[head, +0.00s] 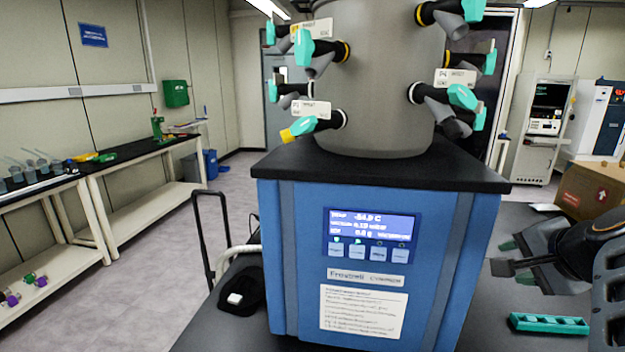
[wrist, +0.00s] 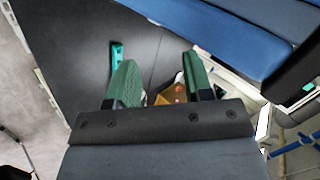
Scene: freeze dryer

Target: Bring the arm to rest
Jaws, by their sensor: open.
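My gripper (head: 508,257) is at the right of the head view, beside the blue freeze dryer (head: 300,250) and above the dark bench top. Its jaws are apart and nothing is held between them. In the wrist view the two green finger pads of my gripper (wrist: 160,68) stand apart over the dark surface. The blue body of the freeze dryer also shows at the upper right there (wrist: 225,35). Part of my arm is cut off by the right edge of the head view.
A teal rack (head: 548,323) lies on the bench (head: 500,325) below my gripper. A cardboard box (head: 590,190) stands behind at the right. A grey chamber (head: 380,90) with several teal-handled valves tops the dryer. A black object (head: 240,288) sits at its left.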

